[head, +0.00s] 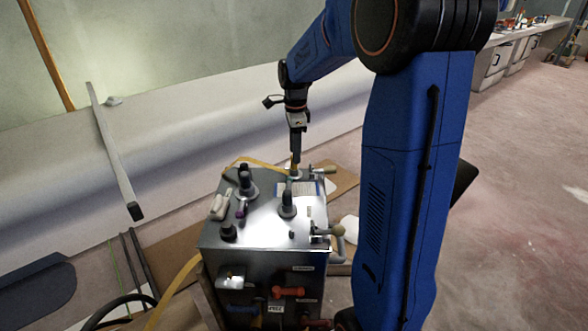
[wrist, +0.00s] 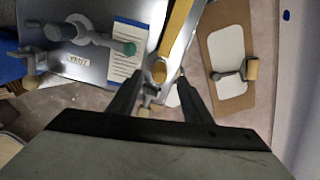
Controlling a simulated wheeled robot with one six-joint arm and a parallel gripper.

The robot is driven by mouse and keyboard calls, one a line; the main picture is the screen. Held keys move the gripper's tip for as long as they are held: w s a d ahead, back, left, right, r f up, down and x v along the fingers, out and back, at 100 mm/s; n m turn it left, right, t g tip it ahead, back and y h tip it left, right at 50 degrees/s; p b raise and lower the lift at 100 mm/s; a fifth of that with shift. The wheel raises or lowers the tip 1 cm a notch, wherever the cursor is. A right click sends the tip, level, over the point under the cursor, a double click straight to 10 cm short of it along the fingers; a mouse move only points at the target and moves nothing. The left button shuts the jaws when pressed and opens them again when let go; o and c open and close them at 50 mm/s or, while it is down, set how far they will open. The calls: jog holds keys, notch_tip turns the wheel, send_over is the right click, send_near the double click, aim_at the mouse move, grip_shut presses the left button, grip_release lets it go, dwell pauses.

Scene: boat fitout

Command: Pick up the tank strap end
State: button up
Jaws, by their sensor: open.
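The yellow tank strap (head: 262,162) arcs over the back left corner of the metal tank (head: 262,218). In the wrist view the strap (wrist: 179,28) runs down from the top, and its rounded end (wrist: 159,71) lies between my fingertips. My gripper (head: 295,159) points down above the back edge of the tank. In the wrist view my gripper (wrist: 161,76) is open, with one finger on each side of the strap end. I cannot tell whether either finger touches it. In the head view the strap end is small and partly hidden by my gripper.
Dark upright fittings (head: 247,186) and a white object (head: 220,205) crowd the tank top. A printed label (wrist: 127,50) lies beside the strap. A brown board with a white pad (wrist: 228,57) lies on the right in the wrist view. A grey bar (head: 113,150) leans at left.

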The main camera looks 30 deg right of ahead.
aim_at(294, 168)
jog(key=shift+a+f, duration=0.15)
jog(key=shift+f, duration=3.35)
jog(key=c, duration=0.7)
